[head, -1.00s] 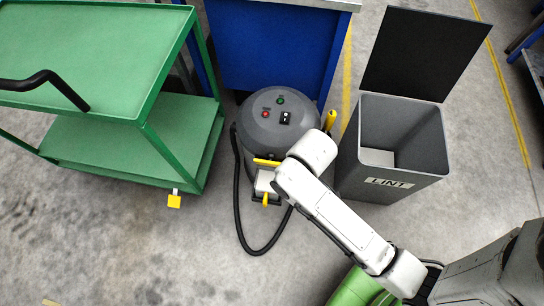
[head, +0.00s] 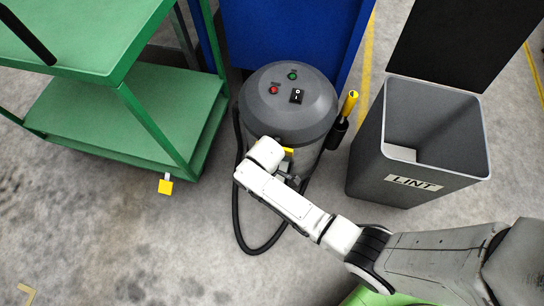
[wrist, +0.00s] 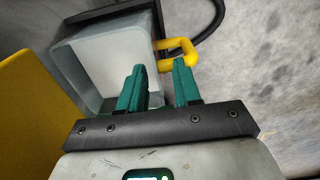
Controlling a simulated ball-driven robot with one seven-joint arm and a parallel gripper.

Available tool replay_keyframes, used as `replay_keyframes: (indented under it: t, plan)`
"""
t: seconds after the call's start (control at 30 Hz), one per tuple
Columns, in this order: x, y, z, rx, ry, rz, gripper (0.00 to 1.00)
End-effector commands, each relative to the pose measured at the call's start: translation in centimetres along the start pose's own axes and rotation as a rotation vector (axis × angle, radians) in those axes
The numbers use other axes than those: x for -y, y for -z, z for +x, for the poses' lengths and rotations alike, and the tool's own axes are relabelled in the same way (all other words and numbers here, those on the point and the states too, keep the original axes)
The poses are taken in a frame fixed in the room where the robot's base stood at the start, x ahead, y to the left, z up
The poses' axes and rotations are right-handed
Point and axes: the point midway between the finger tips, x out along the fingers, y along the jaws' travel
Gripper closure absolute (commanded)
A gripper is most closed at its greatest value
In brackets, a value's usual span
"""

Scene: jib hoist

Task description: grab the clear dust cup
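The clear dust cup (wrist: 97,68) shows in the wrist view as a pale, see-through box with a dark rim, at the upper left. Its yellow loop handle (wrist: 187,47) sticks out on the right side. My gripper (wrist: 158,72) has two teal fingers, apart, with a gap between them. The fingertips are close to the handle, with the handle across the gap's far end; I cannot tell whether they touch. In the head view the cup is mostly hidden behind my wrist, at the front of the grey vacuum drum (head: 288,105).
A yellow panel (wrist: 35,110) fills the wrist view's left edge. In the head view, a black hose (head: 240,205) loops left of the drum. A green cart (head: 130,110) stands left, an open LINT bin (head: 425,150) right, a blue cabinet (head: 290,35) behind. Floor in front is clear.

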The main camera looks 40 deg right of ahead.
Motion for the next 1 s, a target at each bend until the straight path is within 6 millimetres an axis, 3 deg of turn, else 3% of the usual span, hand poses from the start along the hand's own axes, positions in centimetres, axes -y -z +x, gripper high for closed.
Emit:
replay_keyframes:
  t: [0.43, 0.77, 1.0]
  plan:
    - [-0.3, 0.1, 5.2, 0.000, 0.000, 0.001, 0.67]
    - [-0.3, 0.1, 5.7, -0.001, 0.000, 0.001, 0.67]
    - [-0.3, 0.1, 5.7, -0.001, 0.000, 0.001, 0.88]
